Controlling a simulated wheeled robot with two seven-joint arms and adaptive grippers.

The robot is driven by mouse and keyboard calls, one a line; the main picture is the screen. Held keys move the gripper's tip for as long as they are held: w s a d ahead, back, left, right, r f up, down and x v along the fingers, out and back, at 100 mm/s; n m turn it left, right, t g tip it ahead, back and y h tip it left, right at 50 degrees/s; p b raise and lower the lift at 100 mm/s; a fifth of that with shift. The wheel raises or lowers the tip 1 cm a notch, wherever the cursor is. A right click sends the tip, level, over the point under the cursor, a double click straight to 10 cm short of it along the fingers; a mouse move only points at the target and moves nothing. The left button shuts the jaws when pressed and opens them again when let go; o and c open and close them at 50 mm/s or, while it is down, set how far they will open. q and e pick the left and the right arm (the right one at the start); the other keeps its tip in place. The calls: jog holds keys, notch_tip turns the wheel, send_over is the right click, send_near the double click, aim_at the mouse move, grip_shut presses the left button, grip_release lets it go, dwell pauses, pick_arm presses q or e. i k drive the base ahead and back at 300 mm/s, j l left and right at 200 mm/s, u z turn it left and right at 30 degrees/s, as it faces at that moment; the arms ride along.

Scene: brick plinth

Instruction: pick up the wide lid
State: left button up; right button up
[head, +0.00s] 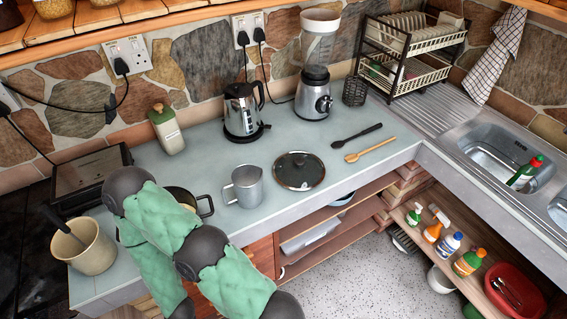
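The wide lid (313,172) is a round dark glass lid with a pale rim and a central knob. It lies flat on the grey worktop, right of a steel mug (249,190). No gripper is visible in the head view. Only a green-padded arm of mine with dark joints shows at the lower left, apart from the lid. Nothing covers the lid.
A dark pot (206,208) is partly hidden behind my arm. A kettle (241,112) and blender (313,95) stand behind the lid. A black spoon (352,138) and wooden spoon (368,151) lie to its right. The worktop (340,178) is clear between lid and front edge.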

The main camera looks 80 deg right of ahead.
aim_at(295, 170)
jog(key=z, duration=2.75)
jog(key=i+l, duration=0.1)
jog(key=l, duration=0.25)
jog(key=i+l, duration=0.15)
jog(key=l, duration=0.25)
jog(key=l+u, duration=0.25)
jog(key=u, duration=0.15)
jog(key=i+l+u, duration=0.1)
jog(key=l+u, duration=0.4)
jog(key=u, duration=0.25)
